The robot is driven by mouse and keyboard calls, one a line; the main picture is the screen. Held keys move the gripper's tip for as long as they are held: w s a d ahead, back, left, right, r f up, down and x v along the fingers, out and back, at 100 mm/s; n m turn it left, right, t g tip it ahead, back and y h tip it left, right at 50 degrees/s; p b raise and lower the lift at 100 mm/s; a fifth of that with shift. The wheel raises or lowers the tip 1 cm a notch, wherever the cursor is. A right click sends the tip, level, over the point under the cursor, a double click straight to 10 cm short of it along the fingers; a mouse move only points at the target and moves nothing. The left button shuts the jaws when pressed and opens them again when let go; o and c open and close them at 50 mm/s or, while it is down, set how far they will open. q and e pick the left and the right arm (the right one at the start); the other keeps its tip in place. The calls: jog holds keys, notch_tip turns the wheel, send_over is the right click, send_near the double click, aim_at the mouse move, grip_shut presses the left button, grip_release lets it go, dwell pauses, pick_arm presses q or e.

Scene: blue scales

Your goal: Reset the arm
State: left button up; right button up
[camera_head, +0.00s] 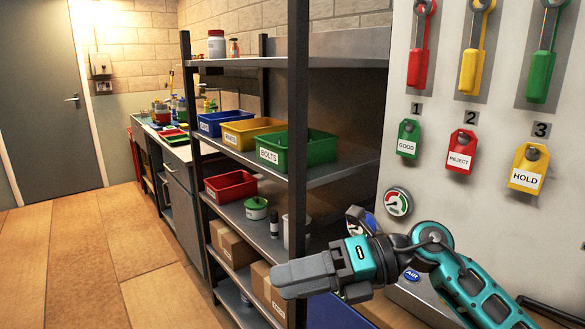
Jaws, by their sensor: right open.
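My right arm, teal and dark grey, comes in from the lower right. Its gripper (300,278) points left in front of the shelf rack. I see it side-on, open, with nothing visible between its fingers. It appears apart from the shelves and the panel. My left gripper is not in view.
A metal shelf rack (345,62) holds a blue bin (222,122), a yellow bin (252,133) and a green BOLTS bin (296,151). A red bin (231,185) sits lower. A pale panel (455,130) with levers and tags stands right. The floor (75,265) at left is clear.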

jog(key=d+f+m+t+h, duration=0.2)
jog(key=d+f+m+t, duration=0.3)
jog(key=m, duration=0.5)
jog(key=d+f+m+t+h, duration=0.2)
jog(key=f+m+t+h, duration=0.15)
jog(key=m+t, duration=0.6)
jog(key=d+f+m+t+h, duration=0.2)
jog(key=d+f+m+t, duration=0.25)
jog(key=m, duration=0.75)
jog(key=s+d+f+m+g+h, duration=0.2)
jog(key=s+f, duration=0.4)
jog(key=f, duration=0.3)
jog(key=s+d+f+m+g+h, duration=0.3)
jog(key=s+f+m, duration=0.3)
jog(key=f, duration=0.3)
jog(key=shift+s+d+f+m+g+h+p, duration=0.2)
jog(key=shift+s+d+m+g+h+p, duration=0.2)
jog(key=shift+s+g, duration=0.4)
